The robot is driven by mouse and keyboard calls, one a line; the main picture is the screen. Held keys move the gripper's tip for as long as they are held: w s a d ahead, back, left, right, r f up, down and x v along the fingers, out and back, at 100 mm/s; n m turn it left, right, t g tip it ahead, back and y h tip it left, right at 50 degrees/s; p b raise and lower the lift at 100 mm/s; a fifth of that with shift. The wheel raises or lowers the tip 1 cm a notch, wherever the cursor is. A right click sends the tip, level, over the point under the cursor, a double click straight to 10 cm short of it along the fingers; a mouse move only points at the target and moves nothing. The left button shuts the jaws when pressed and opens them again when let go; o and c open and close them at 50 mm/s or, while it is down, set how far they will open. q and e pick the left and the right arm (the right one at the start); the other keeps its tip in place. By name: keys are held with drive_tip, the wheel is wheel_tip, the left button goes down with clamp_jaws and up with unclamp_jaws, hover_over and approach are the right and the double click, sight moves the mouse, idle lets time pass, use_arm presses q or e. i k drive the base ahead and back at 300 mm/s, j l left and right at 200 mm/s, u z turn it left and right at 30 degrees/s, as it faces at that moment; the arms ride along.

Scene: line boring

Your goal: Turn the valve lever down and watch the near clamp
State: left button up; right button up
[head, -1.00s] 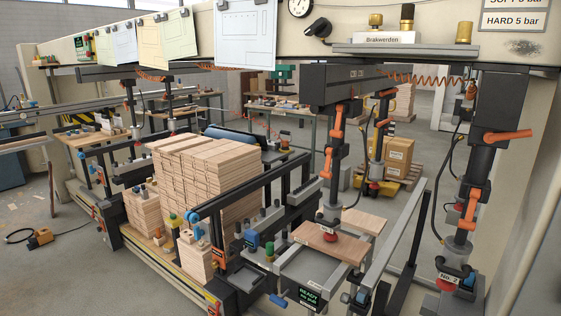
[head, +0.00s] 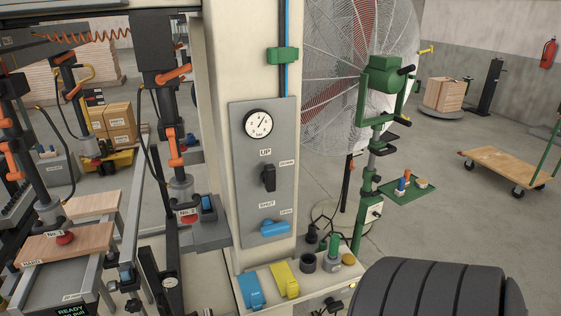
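A grey control panel (head: 246,190) is fixed to the cream column. Its black valve lever (head: 268,178) stands roughly upright below the "UP" label, with a small label at its right. A blue lever (head: 273,228) lies roughly level below the "SHUT" label. Clamp No. 1 (head: 47,212) has its red pad (head: 64,238) at the top of a wooden board (head: 88,243); I cannot tell if it presses. Clamp No. 2 (head: 182,190) hangs close to the column, its red pad (head: 190,219) low by a grey block. Neither of my grippers shows.
A pressure gauge (head: 258,124) sits above the levers. A ledge below holds blue (head: 250,291) and yellow (head: 285,280) pieces and small cups. A black ribbed cylinder (head: 440,290) fills the lower right. A large fan (head: 345,75) and green stand (head: 385,80) are behind.

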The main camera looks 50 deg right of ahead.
sight(268, 176)
drive_tip(key=z, duration=1.6)
drive_tip(key=i+j+z, duration=0.1)
drive_tip(key=i, duration=0.25)
drive_tip(key=j, duration=0.1)
